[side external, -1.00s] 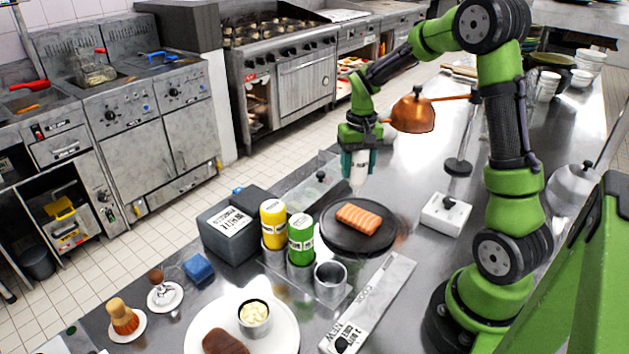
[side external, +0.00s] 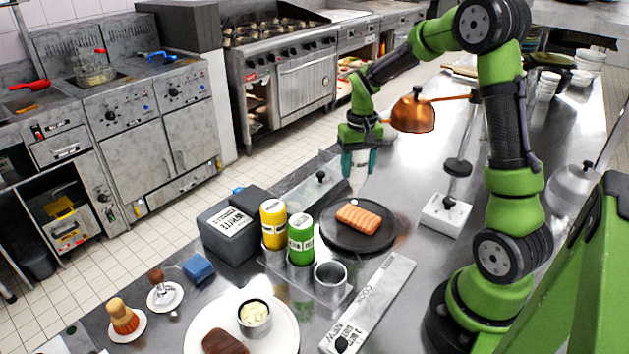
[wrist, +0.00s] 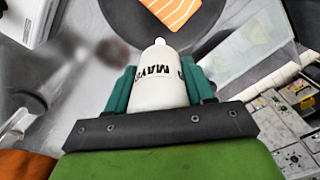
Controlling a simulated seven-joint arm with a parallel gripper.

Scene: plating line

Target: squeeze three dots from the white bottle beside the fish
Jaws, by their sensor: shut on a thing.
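My gripper (side external: 358,162) is shut on the white bottle (side external: 356,172) and holds it nozzle down, over the far left edge of the dark round plate (side external: 334,238). In the wrist view the bottle (wrist: 160,80) sits between the teal fingers, its "MAYO" label upside down and its nozzle toward the plate (wrist: 212,18). The fish (side external: 359,218), an orange striped fillet, lies on the plate and shows in the wrist view (wrist: 172,10). A small white spot shows below the bottle near the plate's far rim; I cannot tell whether it is sauce or the nozzle tip.
A rack holds a yellow bottle (side external: 273,225), a green bottle (side external: 301,240) and an empty metal cup (side external: 330,277) left of the plate. A white box (side external: 446,214) stands right of the plate.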

